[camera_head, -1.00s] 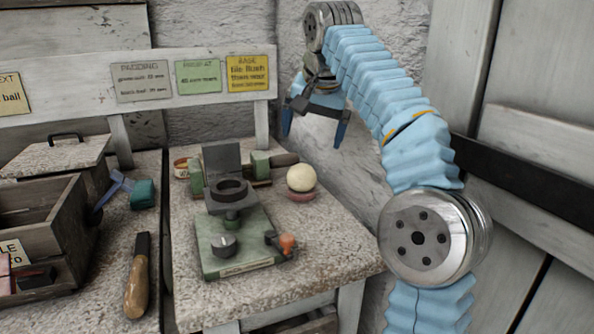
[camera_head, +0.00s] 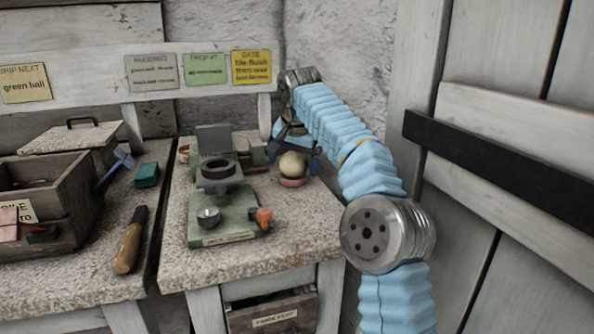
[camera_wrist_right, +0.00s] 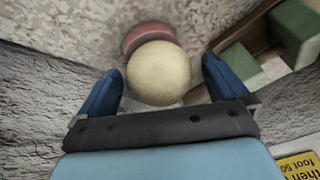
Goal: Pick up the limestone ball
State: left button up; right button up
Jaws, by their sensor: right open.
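The limestone ball (camera_head: 292,165) is a cream sphere resting on a small reddish-pink ring stand (camera_head: 293,182) at the right side of the stone-topped bench. My right gripper (camera_head: 294,158) is open and at the ball, coming from behind it. In the right wrist view the ball (camera_wrist_right: 159,73) sits between the two blue fingers of the right gripper (camera_wrist_right: 163,88), with a gap on each side. The pink stand (camera_wrist_right: 148,36) shows just beyond it. My left gripper is not in view.
A green fixture with a dark ring clamp (camera_head: 218,172) stands left of the ball. A wooden crate (camera_head: 70,195), a tool with a wooden handle (camera_head: 129,246) and a teal block (camera_head: 147,174) lie on the left bench. A wall (camera_head: 335,40) is close behind.

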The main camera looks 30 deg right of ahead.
jog(key=shift+s+r, duration=0.1)
jog(key=shift+r, duration=0.05)
jog(key=c, duration=1.4)
jog(key=shift+r, duration=0.1)
